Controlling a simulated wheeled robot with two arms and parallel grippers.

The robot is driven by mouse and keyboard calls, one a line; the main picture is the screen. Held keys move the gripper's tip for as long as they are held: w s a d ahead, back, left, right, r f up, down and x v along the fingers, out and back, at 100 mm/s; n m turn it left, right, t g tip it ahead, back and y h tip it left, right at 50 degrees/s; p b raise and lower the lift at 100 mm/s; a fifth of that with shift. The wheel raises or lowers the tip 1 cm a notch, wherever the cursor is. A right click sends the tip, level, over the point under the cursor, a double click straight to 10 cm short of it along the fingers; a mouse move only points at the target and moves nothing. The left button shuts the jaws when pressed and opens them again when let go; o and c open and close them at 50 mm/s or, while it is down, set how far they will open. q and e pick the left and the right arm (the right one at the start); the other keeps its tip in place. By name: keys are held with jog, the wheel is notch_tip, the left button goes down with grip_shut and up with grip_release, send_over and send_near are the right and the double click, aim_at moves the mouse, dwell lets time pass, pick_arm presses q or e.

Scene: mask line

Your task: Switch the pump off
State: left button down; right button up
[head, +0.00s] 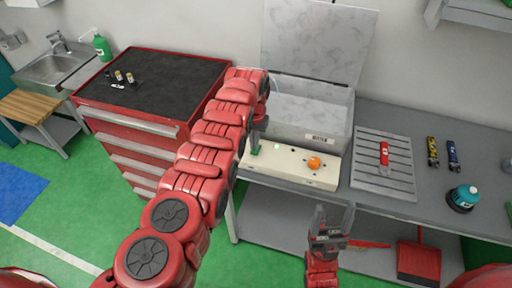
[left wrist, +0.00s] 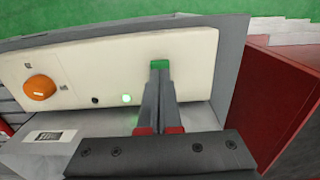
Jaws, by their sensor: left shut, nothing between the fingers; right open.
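The cream control panel (head: 298,176) lies along the bench front below a grey basin. It has an orange knob (head: 314,163), a lit green lamp (head: 277,146) and a green button (head: 255,151) at its left end. The left wrist view also shows the knob (left wrist: 40,89), the lamp (left wrist: 126,98) and the green button (left wrist: 160,64). My left gripper (left wrist: 159,72) is shut and empty, its tips at the green button and covering part of it; I cannot tell whether they touch. My right gripper (head: 332,212) is open and empty in front of the bench.
A labelled grey basin (head: 308,108) with a raised lid stands behind the panel. A ribbed tray (head: 383,176) holds a red tool (head: 384,153). A red tool cabinet (head: 135,121) is at the left.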

aim_at(254, 152)
pick_arm(q)
jog(key=shift+f+b, duration=0.95)
jog(key=shift+f, duration=0.05)
dwell(0.8)
jog(key=shift+r, duration=0.1)
notch_tip(254, 152, up, 5)
jog(key=p, duration=0.4)
jog(key=shift+p, duration=0.3)
jog(key=shift+r+p, duration=0.7)
jog(key=shift+r, duration=0.3)
jog(key=shift+f, duration=0.1)
